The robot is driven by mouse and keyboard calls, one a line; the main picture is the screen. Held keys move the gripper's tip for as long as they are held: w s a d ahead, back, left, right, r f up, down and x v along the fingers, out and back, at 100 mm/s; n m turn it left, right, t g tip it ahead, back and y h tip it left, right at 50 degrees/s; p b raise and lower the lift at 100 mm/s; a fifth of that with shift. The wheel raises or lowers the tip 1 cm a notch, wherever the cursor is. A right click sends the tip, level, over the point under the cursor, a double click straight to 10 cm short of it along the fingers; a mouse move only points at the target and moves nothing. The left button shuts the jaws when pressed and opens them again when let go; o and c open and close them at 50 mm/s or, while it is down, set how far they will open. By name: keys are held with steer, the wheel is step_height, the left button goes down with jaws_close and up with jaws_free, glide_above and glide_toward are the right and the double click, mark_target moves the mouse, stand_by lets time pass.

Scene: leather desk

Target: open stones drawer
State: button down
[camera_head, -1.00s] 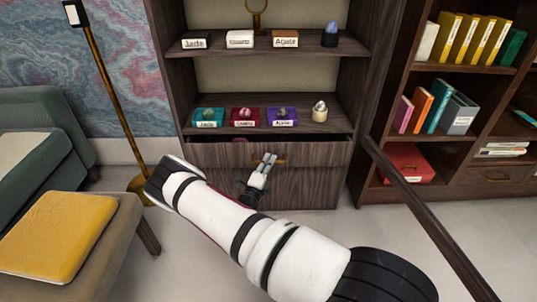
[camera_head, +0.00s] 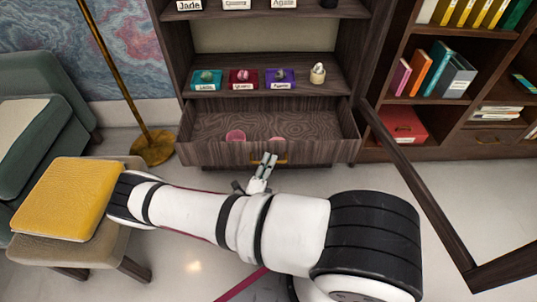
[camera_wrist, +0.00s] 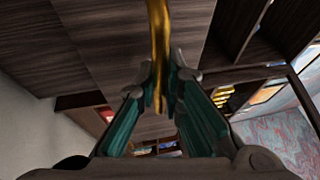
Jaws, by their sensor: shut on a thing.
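The stones drawer (camera_head: 210,157) is a dark wood drawer below the display shelves, and it is pulled well out. Its inside shows a bare wood-grain floor with two pinkish round stones (camera_head: 235,136) near the front. My gripper (camera_head: 266,167) is at the middle of the drawer front. In the wrist view my gripper (camera_wrist: 161,95) is shut on the brass handle (camera_wrist: 157,30), which runs between its two fingers. The handle is partly hidden by my fingers in the head view.
Shelves above hold labelled teal, red and purple boxes (camera_head: 243,78) with stones. An open door frame (camera_head: 420,190) juts out at right. A brass lamp stand (camera_head: 152,148) and a seat with a yellow cushion (camera_head: 68,198) stand at left.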

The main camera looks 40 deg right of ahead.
steer(key=shift+a, duration=0.2)
steer(key=c, duration=1.7)
jaws_free()
steer(key=v, duration=1.2)
